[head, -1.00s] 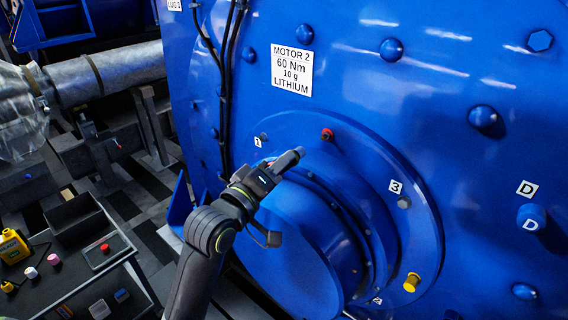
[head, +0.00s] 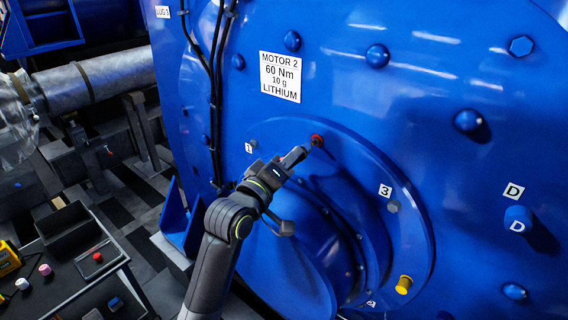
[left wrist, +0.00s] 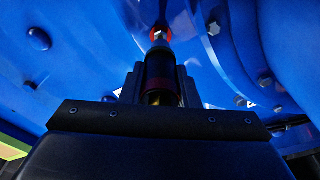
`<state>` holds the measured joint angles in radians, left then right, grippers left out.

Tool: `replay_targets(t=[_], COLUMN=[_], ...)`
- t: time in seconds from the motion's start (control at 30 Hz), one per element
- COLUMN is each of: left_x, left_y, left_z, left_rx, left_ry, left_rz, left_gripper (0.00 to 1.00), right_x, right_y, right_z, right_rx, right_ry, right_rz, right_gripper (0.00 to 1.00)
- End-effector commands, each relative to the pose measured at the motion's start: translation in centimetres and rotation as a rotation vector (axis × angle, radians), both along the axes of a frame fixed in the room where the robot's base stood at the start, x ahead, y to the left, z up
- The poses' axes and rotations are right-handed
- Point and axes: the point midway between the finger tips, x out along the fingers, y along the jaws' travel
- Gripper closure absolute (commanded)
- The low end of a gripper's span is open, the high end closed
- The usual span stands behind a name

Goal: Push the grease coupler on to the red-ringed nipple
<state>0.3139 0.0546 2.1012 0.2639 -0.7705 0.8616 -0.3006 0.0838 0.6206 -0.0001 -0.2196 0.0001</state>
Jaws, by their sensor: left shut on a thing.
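The red-ringed nipple (head: 317,140) is at the top of the round bearing cover on the blue motor. It also shows in the left wrist view (left wrist: 160,34). My left gripper (head: 284,168) is shut on the grease coupler (head: 295,156), a dark cylinder pointing up and right. In the left wrist view the coupler (left wrist: 161,75) is lined up with the nipple, its tip at or very near the nipple's end. I cannot tell whether it is seated. The gripper hides the coupler's rear. My right gripper is not in view.
A yellow-capped fitting (head: 404,285) sits low on the cover, and plain bolts stand by labels 1 and 3. Black cables (head: 216,80) run down the motor's left side. A dark cart (head: 75,262) with small items stands at lower left.

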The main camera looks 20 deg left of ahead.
Motion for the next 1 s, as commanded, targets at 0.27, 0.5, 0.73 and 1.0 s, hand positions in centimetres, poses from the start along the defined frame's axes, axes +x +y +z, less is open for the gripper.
replay_targets(t=[0.27, 0.5, 0.73, 1.0], left_x=[0.09, 0.08, 0.08, 0.08], left_y=[-0.05, -0.04, -0.04, -0.05], left_z=[0.04, 0.03, 0.10, 0.03], left_rx=[0.000, 0.001, 0.000, 0.001], left_ry=[-0.001, -0.001, 0.001, 0.000], left_rz=[-0.001, 0.000, 0.000, 0.000], left_gripper=[0.96, 0.96, 0.96, 0.96], right_x=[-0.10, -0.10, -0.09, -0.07], right_y=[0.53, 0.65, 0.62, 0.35], right_z=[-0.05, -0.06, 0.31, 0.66], right_rx=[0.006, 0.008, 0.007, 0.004], right_ry=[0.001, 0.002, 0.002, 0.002], right_rz=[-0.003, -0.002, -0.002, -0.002], right_gripper=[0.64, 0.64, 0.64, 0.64])
